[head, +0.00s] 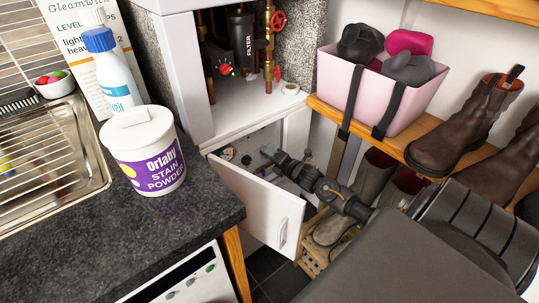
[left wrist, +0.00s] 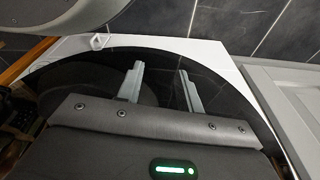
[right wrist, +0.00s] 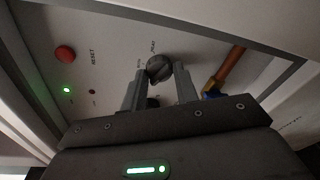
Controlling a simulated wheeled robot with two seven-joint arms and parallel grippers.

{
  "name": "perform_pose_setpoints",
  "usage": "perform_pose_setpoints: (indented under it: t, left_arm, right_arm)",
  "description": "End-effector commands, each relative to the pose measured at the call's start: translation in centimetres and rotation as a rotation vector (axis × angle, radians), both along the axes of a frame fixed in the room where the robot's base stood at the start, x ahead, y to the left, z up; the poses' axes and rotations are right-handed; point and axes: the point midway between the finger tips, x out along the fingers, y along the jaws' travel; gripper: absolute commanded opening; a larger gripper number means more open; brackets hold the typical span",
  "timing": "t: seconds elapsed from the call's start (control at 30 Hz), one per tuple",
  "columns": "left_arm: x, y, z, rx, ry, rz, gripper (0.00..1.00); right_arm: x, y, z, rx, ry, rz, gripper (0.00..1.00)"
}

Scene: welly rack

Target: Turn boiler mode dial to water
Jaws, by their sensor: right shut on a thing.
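The boiler mode dial is a dark round knob (right wrist: 158,63) on a pale panel (right wrist: 110,35) in the right wrist view. Small lettering stands beside it, too small to read surely, so I cannot tell its setting. My right gripper (right wrist: 160,72) is shut on the dial, one finger on each side. In the head view my right gripper (head: 268,153) reaches into the low cupboard behind its open white door (head: 262,205); the dial is hard to make out there. My left gripper (left wrist: 161,72) is open and empty in the left wrist view, and out of the head view.
A red reset button (right wrist: 65,54) and green light (right wrist: 67,90) are on the panel. A copper pipe (right wrist: 229,65) runs right of the dial. A stain powder tub (head: 145,150) stands on the worktop. A boot rack (head: 395,142) is at right.

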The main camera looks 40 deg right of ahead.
Motion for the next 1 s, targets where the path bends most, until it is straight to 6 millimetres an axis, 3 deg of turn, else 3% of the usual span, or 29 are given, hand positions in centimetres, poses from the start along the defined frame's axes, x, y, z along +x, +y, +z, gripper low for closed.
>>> perform_pose_setpoints:
  t: [0.17, 0.2, 0.33, 0.67, 0.77, 1.0]
  left_arm:
    - [0.0, 0.0, 0.0, 0.0, 0.0, 0.0, 0.36]
    - [0.0, 0.0, 0.0, 0.0, 0.0, -0.001, 0.36]
    - [0.0, 0.0, 0.1, 0.0, 0.0, -0.001, 0.36]
    - [0.1, 0.0, 0.1, 0.0, 0.0, -0.001, 0.36]
    - [0.1, 0.0, 0.2, -0.001, -0.004, -0.001, 0.36]
    - [-0.6, 0.3, -0.8, 0.004, 0.006, -0.001, 0.36]
  right_arm:
    - [0.0, -0.1, 0.1, -0.001, -0.002, -0.001, 0.07]
    - [0.0, -0.1, 0.1, -0.001, -0.002, -0.001, 0.32]
    - [0.0, -0.1, 0.1, -0.001, -0.001, 0.0, 0.49]
    - [-0.2, 0.0, 0.0, 0.0, 0.0, 0.0, 0.51]
    - [-1.2, -0.1, 0.1, -0.001, 0.002, 0.0, 0.51]
    - [-5.9, -0.3, 0.7, -0.001, 0.004, 0.001, 0.51]
